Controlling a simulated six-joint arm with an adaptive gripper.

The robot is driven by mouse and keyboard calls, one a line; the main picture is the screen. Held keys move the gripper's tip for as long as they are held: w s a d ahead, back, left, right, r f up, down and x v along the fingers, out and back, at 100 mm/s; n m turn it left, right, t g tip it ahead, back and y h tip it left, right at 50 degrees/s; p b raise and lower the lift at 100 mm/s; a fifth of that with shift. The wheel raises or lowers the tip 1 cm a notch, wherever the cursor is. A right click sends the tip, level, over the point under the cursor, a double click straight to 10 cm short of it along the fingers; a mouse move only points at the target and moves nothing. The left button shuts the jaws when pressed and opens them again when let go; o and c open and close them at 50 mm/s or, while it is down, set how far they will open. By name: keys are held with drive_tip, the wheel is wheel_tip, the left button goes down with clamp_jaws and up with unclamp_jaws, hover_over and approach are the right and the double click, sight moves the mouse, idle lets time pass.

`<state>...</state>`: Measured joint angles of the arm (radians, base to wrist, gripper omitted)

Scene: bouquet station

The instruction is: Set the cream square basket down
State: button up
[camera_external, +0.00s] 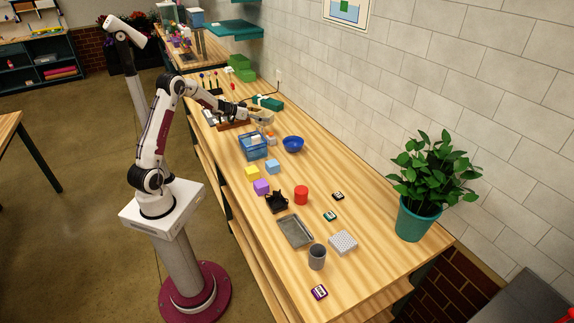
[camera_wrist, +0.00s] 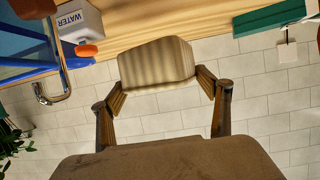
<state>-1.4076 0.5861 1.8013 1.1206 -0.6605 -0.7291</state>
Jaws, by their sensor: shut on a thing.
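The cream square basket (camera_wrist: 157,62) is between the fingertips of my gripper (camera_wrist: 162,84) in the wrist view, seen from close up. My gripper is shut on it. In the external view my gripper (camera_external: 258,117) is over the far part of the bench, near the wall, and the basket (camera_external: 266,115) shows small and pale at its end. Whether its bottom touches the bench is too small to tell. The inside of the basket is not visible.
A blue crate (camera_external: 253,146) and a blue bowl (camera_external: 293,144) stand nearer on the bench, with a WATER box (camera_wrist: 80,20) by the crate. A teal case (camera_external: 268,102) lies behind my gripper.

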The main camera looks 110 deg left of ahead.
drive_tip(key=w+a+r, duration=0.2)
drive_tip(key=a, duration=0.6)
drive_tip(key=shift+w, duration=0.2)
drive_tip(key=shift+f, duration=0.15)
drive_tip(key=shift+f, duration=3)
drive_tip(key=shift+f, duration=1.9)
drive_tip(key=shift+c, duration=0.2)
drive_tip(key=shift+f, duration=0.1)
